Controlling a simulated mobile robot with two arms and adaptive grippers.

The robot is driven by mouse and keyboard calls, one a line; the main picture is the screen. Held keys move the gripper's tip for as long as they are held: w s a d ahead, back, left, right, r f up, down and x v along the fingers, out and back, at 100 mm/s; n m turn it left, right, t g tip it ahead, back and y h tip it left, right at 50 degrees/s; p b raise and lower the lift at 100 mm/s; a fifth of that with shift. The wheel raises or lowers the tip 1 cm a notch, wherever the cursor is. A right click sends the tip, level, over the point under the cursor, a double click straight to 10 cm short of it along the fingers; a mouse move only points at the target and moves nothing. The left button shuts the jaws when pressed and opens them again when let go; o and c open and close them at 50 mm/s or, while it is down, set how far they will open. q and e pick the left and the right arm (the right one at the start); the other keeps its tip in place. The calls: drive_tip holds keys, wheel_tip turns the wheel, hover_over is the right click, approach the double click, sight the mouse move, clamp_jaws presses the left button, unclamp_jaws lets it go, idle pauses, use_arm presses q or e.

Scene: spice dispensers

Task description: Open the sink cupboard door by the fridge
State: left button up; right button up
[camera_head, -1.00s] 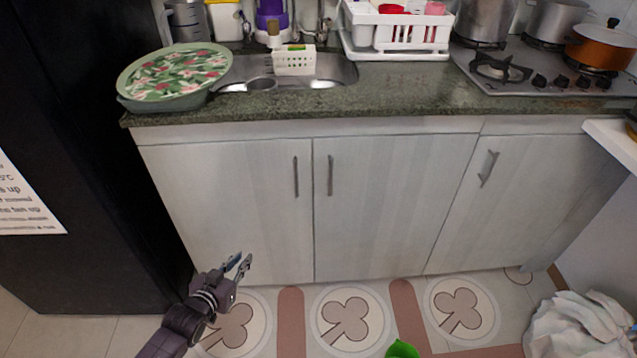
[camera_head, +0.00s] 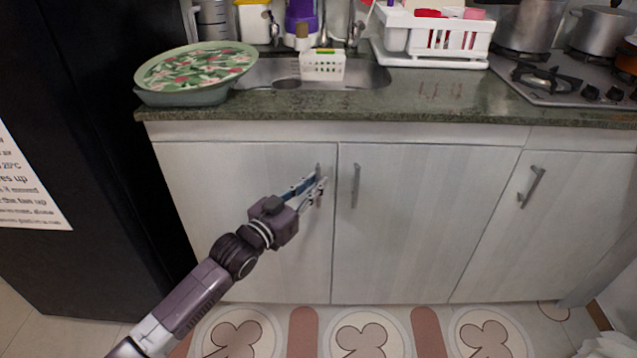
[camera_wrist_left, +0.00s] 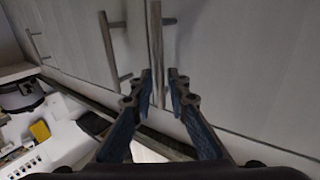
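The sink cupboard door by the fridge (camera_head: 245,180) is pale wood-grain and looks shut, flush with the middle door (camera_head: 420,220). Its upright bar handle (camera_head: 319,172) is near its right edge, partly hidden by my left gripper (camera_head: 318,184). The handle also shows in the left wrist view (camera_wrist_left: 156,40), running down between the two fingertips. My left gripper (camera_wrist_left: 161,76) is open around the handle, with a gap visible beside the right finger. I cannot tell whether the left finger touches the bar. My right gripper is not in view.
The black fridge (camera_head: 70,120) stands close on the left. The middle door's handle (camera_head: 355,185) is just right of my gripper. The floor in front looks clear.

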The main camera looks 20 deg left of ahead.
use_arm(q)
drive_tip(key=shift+x, duration=0.9)
clamp_jaws()
